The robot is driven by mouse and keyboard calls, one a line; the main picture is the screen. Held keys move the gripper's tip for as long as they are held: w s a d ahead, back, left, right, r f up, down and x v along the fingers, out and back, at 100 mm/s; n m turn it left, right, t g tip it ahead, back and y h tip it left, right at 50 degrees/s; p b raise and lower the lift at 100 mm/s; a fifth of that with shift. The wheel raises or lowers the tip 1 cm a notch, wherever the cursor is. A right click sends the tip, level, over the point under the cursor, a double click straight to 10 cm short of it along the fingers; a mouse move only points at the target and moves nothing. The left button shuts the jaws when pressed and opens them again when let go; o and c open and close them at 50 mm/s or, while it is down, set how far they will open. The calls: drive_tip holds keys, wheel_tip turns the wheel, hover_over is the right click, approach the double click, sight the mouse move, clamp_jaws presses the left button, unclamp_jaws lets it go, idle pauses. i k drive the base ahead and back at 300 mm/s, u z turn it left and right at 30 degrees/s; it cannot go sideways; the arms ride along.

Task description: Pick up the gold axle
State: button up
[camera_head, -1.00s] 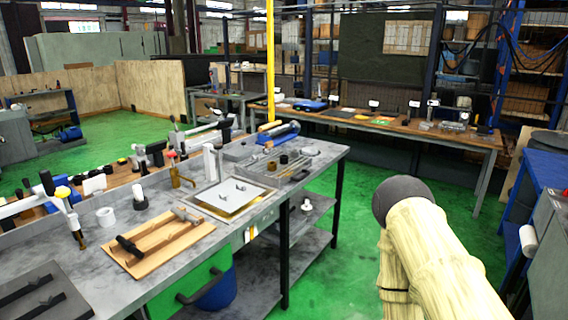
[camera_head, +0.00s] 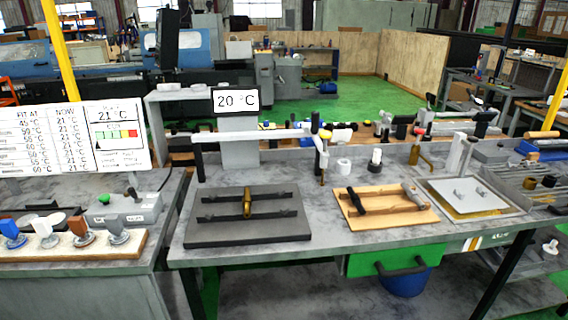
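A gold, brass-coloured piece (camera_head: 247,203) that looks like the gold axle lies across two black bars on a dark grey board (camera_head: 225,234). The board is on the left part of the grey workbench (camera_head: 335,247). The piece is small, and its exact shape is hard to make out. My gripper is not in view, so its state does not show.
Right of the board lie a wooden board (camera_head: 384,219) with dark and grey parts and a tray with a white plate (camera_head: 467,194). A signboard (camera_head: 235,100) stands behind. At left, another bench holds levers (camera_head: 47,230) and a control box (camera_head: 124,208).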

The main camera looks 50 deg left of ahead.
sight(247, 201)
drive_tip(key=u, duration=1)
drive_tip(key=i, duration=0.45)
drive_tip(key=u, duration=1.3)
